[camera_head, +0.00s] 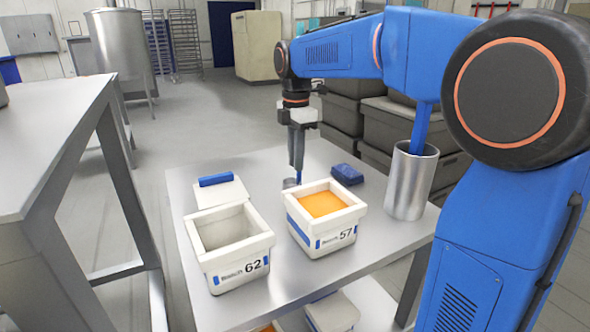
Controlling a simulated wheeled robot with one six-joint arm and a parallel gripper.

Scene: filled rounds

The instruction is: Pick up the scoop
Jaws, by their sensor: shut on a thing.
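My gripper (298,160) points down over the back of the metal table, behind the bin marked 57. It is shut on the scoop, whose blue handle (299,176) shows just below the fingertips. A small grey metal cup (289,183), which looks like the scoop's bowl, is low beside the handle, close to the tabletop. Bin 57's back rim partly hides this area. I cannot tell whether the scoop touches the table.
White bin 57 (318,243) holds orange filling (323,204). White bin 62 (235,272) looks empty, with a blue-handled white lid (221,193) behind it. A blue block (347,174) and a metal cylinder (408,185) holding a blue shaft stand right. Another table (45,140) is left.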

